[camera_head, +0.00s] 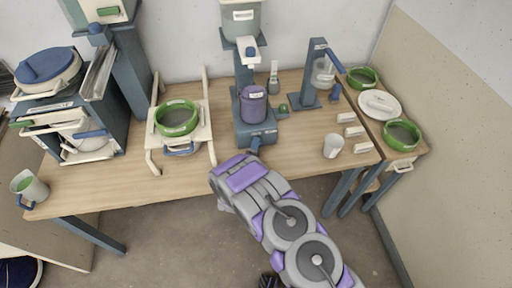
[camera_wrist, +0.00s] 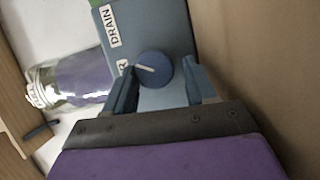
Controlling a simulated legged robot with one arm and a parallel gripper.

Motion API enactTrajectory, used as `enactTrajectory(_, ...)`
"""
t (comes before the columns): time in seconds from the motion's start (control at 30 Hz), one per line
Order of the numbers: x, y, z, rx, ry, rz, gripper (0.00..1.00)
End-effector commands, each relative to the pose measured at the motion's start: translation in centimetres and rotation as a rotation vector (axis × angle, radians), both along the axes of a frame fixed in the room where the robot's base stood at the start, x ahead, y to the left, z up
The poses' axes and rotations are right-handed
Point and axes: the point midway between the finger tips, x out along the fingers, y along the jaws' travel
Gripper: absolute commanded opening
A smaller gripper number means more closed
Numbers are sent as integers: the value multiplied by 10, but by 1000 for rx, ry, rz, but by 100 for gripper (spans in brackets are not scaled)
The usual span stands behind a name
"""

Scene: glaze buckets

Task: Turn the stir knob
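In the wrist view a round blue knob (camera_wrist: 155,70) with a white pointer line sits on the face of a blue-grey machine (camera_wrist: 152,28). A white DRAIN label is beside it; a second label is mostly hidden, with only an R readable. My gripper (camera_wrist: 160,78) is open, with one blue finger on each side of the knob. Gaps show on both sides, but I cannot tell its exact depth from the knob.
A white stand with a green-rimmed sieve (camera_head: 176,117) is left of the machine. A white cup (camera_head: 333,146) and several small white blocks lie to the right.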

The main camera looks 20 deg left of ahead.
Motion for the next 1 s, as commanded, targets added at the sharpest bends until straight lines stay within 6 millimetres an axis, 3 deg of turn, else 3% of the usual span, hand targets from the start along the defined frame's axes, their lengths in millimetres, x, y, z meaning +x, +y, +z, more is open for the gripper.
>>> enactTrajectory(0.13,1,-1,1,2,-3,-3,69)
enactTrajectory(0.47,-3,-5,5,6,-5,-6,69)
enactTrajectory(0.57,-15,-5,5,3,-4,-3,69)
enactTrajectory(1.0,-101,-14,9,3,-5,-1,69)
